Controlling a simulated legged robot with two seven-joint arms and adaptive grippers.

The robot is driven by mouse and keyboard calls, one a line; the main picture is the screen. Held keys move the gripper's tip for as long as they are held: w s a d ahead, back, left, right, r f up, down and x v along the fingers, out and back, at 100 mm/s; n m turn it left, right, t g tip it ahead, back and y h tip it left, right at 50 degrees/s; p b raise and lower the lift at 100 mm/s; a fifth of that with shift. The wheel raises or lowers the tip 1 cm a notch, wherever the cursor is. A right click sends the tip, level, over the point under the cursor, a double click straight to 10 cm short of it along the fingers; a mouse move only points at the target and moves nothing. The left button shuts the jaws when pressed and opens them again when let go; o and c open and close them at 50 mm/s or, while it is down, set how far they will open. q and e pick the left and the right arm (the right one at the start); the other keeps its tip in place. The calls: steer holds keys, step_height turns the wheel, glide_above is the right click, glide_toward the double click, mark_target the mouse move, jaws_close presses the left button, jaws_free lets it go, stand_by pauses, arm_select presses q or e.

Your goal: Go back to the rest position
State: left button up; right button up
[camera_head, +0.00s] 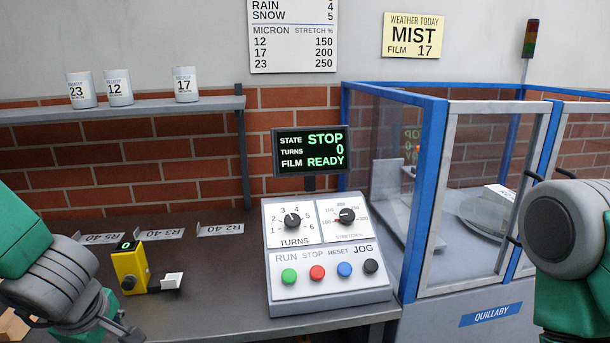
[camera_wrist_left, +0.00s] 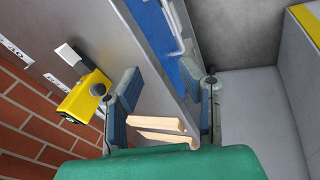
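My left gripper shows at the lower left in the head view (camera_head: 108,318), near the front edge of the dark bench. In the left wrist view its two blue-grey fingers (camera_wrist_left: 167,95) stand wide apart. Nothing is seen gripped between them. Pale wooden pieces (camera_wrist_left: 163,131) show in the gap, apparently beyond the fingers. My right arm stands at the right edge of the head view, in front of the glazed machine. I cannot make out its gripper there.
The dark bench (camera_head: 210,265) carries a yellow device (camera_head: 131,268) close to my left gripper and a control panel (camera_head: 325,255) at centre. The blue-framed machine (camera_head: 423,200) fills the right side. A shelf (camera_head: 140,108) with three white cans is on the brick wall.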

arm_select(q)
steer(key=s+d+f+m+g+h, duration=0.1)
steer(key=s+d+f+m, duration=0.1)
steer(key=s+f+m, duration=0.7)
steer(key=s+d+f+m+g+h, duration=0.1)
steer(key=s+d+f+m+g, duration=0.1)
steer(key=s+f+m, duration=0.7)
step_height(320, 180, down, 5)
steer(key=s+d, duration=0.1)
steer(key=s, duration=0.1)
steer(key=shift+s+f+m, duration=0.15)
steer(key=shift+s+m, duration=0.25)
steer(key=shift+w+d, duration=0.1)
steer(key=shift+d, duration=0.3)
steer(key=shift+a, duration=0.25)
